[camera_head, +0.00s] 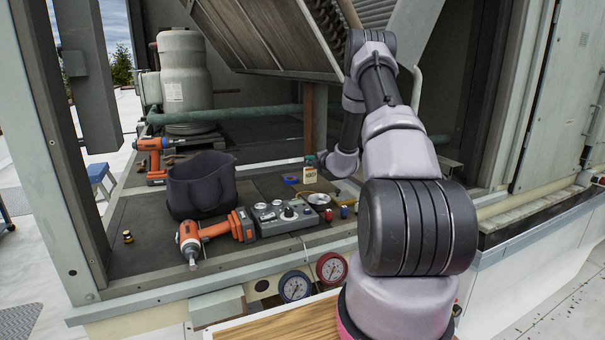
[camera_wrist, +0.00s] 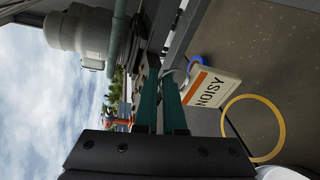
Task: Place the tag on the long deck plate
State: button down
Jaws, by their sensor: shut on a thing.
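The tag is a small cream card with an orange band and the word NOISY. It shows in the head view (camera_head: 310,174) and in the wrist view (camera_wrist: 211,88). My gripper (camera_head: 320,159) is shut on the tag near its upper edge; its two green fingers (camera_wrist: 172,84) reach it in the wrist view. The tag appears to hang just above the deck, roughly upright in the head view. The dark deck (camera_head: 262,184) is made of plates with seams; I cannot tell which one is the long deck plate. My arm hides the deck's right part.
A grey tank (camera_head: 184,75) stands behind. Some deck between bag and tag is clear.

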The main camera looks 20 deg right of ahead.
aim_at(310, 169)
notch_tip(310, 169, down, 4)
jog(key=shift+r, duration=0.1)
jog(key=c, duration=1)
grip_release()
